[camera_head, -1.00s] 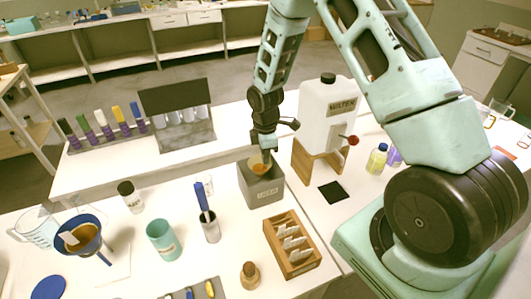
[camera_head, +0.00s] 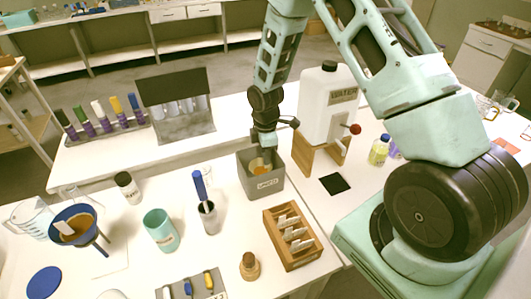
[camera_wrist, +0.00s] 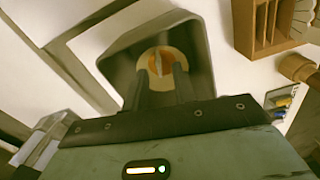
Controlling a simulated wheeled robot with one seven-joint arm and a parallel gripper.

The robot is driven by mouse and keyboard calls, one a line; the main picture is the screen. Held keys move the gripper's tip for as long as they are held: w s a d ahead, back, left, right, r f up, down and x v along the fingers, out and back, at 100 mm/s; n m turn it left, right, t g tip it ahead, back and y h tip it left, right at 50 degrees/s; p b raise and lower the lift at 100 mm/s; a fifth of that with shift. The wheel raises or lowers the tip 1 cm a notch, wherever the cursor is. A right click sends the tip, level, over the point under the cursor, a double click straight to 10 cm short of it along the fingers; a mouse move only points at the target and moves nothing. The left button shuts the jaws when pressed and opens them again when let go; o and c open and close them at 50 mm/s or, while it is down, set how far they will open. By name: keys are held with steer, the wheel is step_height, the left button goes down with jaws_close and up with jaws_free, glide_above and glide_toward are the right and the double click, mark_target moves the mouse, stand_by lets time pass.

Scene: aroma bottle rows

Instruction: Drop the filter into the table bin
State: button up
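The table bin (camera_head: 264,185) is a grey open-topped box with a label on its front, standing near the table's back edge. The filter (camera_head: 257,164) is a round tan piece with an orange-brown middle, low inside the bin and partly hidden by its front wall. In the wrist view the filter (camera_wrist: 160,62) lies inside the bin (camera_wrist: 118,66), beyond my fingertips. My gripper (camera_wrist: 164,70) points into the bin, its two dark fingers parallel and apart with a gap between them. It looks open; contact with the filter is hard to judge.
A white water tank (camera_head: 328,105) on a wooden stand is close right of the bin. A wooden rack (camera_head: 291,237), a cup holding a blue-handled tool (camera_head: 208,214), a teal cup (camera_head: 160,230) and a blue funnel (camera_head: 74,223) stand in front and left.

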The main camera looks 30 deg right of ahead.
step_height(320, 180, up, 17)
steer(key=b, duration=0.2)
steer(key=shift+r+b, duration=0.2)
steer(key=shift+b, duration=0.2)
stand_by(0.7)
steer(key=s+a+r+m, duration=0.1)
steer(key=s+a+r, duration=0.1)
steer(key=s+a, duration=0.6)
steer(key=s+a+r+m, duration=0.2)
steer(key=s+a, duration=0.3)
steer(key=a, duration=0.4)
steer(key=s+a+m, duration=0.1)
steer(key=s+a, duration=0.1)
steer(key=s, duration=0.5)
steer(key=s+a+m, duration=0.2)
steer(key=s, duration=0.6)
steer(key=shift+a+f+y, duration=0.15)
steer(key=shift+a+y, duration=0.15)
steer(key=shift+a, duration=0.05)
